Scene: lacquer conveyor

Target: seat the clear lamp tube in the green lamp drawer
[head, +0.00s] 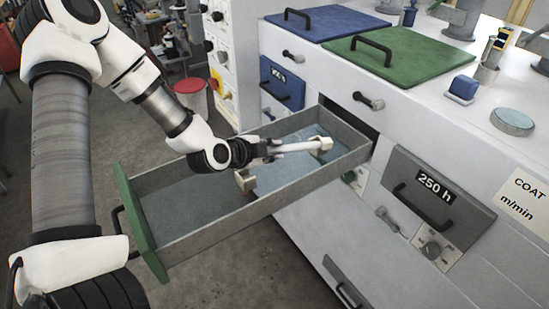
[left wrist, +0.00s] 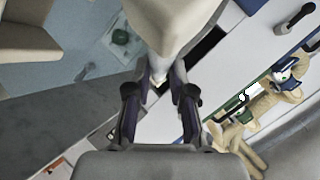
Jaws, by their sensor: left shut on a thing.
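The green lamp drawer (head: 143,225) is pulled out of the white cabinet, with a green front, grey walls and a blue-grey floor. Two beige holders show in it, a near one (head: 245,180) and a far one (head: 322,153). My left gripper (head: 266,150) is over the drawer, shut on the pale, whitish lamp tube (head: 298,147). The tube lies nearly level, its far end at the far holder; I cannot tell whether they touch. My right gripper is not in view.
A blue panel (head: 328,22) and a green panel (head: 392,54) with black handles lie on the cabinet top. A closed blue drawer (head: 282,84) and a grey "250 h" drawer (head: 437,190) are in the front. A red-topped bin (head: 190,92) stands behind on the floor.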

